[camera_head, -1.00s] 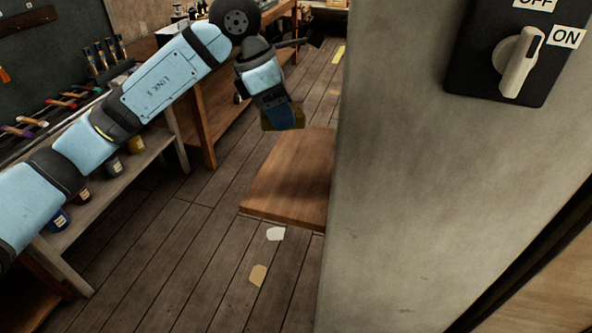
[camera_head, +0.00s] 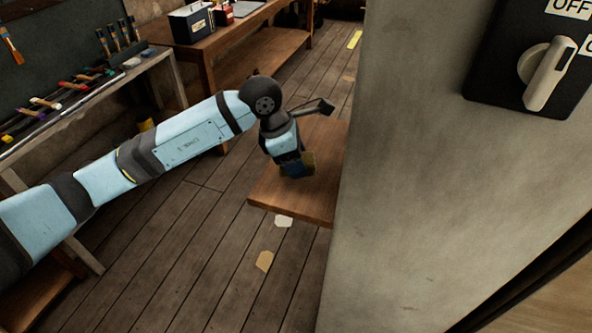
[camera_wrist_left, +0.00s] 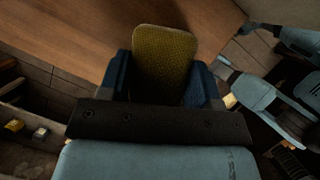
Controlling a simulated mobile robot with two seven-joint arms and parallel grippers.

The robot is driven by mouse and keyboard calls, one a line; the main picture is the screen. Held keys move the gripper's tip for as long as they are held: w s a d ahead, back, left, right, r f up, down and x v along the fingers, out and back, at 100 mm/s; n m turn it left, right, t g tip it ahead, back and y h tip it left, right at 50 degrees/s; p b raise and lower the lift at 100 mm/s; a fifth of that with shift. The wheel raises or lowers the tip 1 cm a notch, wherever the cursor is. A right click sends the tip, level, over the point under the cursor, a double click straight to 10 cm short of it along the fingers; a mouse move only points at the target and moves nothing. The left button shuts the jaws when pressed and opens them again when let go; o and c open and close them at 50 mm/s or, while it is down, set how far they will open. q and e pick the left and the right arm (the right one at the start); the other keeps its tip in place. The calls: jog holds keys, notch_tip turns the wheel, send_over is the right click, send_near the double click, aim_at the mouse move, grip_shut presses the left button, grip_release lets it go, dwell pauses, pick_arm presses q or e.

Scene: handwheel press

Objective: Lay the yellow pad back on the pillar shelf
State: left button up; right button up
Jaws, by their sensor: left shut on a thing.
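My left gripper (camera_head: 296,168) is over the wooden pillar shelf (camera_head: 318,205), which juts out to the left from the grey pillar. The yellow pad (camera_wrist_left: 164,52) is between the blue fingers of my left gripper (camera_wrist_left: 165,80) in the left wrist view, and the fingers are shut on it. In the head view the pad (camera_head: 309,162) shows as a small dark yellow patch by the fingers. The wooden board (camera_wrist_left: 90,30) fills the top of the wrist view behind the pad. I cannot tell whether the pad touches the shelf. My right gripper is not in view.
The grey pillar (camera_head: 430,200) stands close to the right of the shelf and carries a black switch box (camera_head: 530,60). Benches with tools (camera_head: 60,110) line the left. Two small flat scraps (camera_head: 283,221) lie on the floor before the shelf.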

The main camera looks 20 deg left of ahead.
aim_at(296, 183)
pick_arm(q)
notch_tip(296, 183, down, 4)
jog(key=shift+f, duration=0.25)
jog(key=o, duration=0.8)
jog(key=shift+r, duration=0.1)
jog(key=shift+a+r, duration=0.1)
jog(key=shift+r, duration=0.15)
jog(key=b+v, duration=0.1)
jog(key=v, duration=1)
jog(key=shift+r, duration=0.15)
